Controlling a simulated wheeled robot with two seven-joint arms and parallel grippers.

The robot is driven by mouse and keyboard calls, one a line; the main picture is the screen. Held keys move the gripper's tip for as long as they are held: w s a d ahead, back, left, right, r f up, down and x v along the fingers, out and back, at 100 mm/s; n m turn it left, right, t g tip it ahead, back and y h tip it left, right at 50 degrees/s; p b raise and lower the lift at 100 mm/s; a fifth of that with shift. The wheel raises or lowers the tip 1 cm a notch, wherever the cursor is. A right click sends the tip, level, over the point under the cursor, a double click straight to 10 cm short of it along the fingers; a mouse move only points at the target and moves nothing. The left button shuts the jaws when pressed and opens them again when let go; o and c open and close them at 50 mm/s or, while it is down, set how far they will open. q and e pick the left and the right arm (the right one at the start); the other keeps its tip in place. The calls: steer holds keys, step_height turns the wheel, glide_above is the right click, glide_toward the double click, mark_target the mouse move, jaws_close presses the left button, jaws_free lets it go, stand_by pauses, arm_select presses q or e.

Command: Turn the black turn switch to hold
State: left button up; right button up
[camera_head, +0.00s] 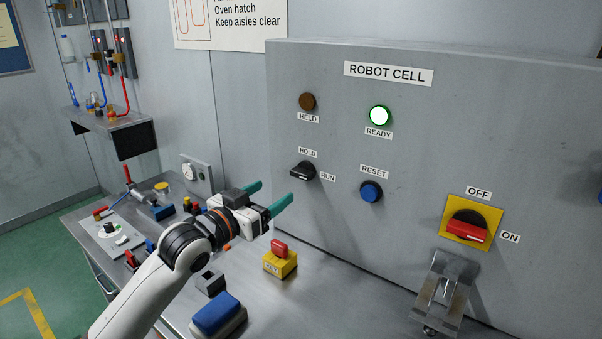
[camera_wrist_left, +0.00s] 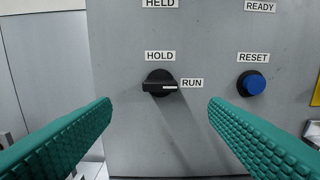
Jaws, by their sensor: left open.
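The black turn switch (camera_head: 302,171) is on the grey ROBOT CELL panel, below the unlit HELD lamp (camera_head: 307,101). It has a HOLD label above and a RUN label at its right. In the left wrist view the switch (camera_wrist_left: 159,84) lies level, its white mark pointing right to RUN. My left gripper (camera_head: 269,194), with green fingers, is open and empty. It is in front of the panel, a little left of and below the switch in the head view. In the left wrist view the switch shows between the spread fingers, apart from them. My right gripper is not in view.
The green READY lamp (camera_head: 379,116) is lit. A blue RESET button (camera_head: 371,191) is right of the switch. A red OFF/ON handle (camera_head: 466,231) sits on a yellow plate farther right. Below, a yellow box with a red top (camera_head: 280,261) and a blue-topped block (camera_head: 217,314) stand on the bench.

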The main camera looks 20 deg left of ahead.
mark_target(298, 176)
arm_select(q)
steer(key=p+x, duration=0.1)
steer(key=x, duration=0.7)
steer(key=shift+w+d+p, duration=0.25)
steer(key=shift+w+p, duration=0.05)
steer(key=shift+w, duration=0.35)
steer(key=shift+w+d, duration=0.1)
steer(key=shift+w, duration=0.1)
steer(key=shift+f, duration=0.1)
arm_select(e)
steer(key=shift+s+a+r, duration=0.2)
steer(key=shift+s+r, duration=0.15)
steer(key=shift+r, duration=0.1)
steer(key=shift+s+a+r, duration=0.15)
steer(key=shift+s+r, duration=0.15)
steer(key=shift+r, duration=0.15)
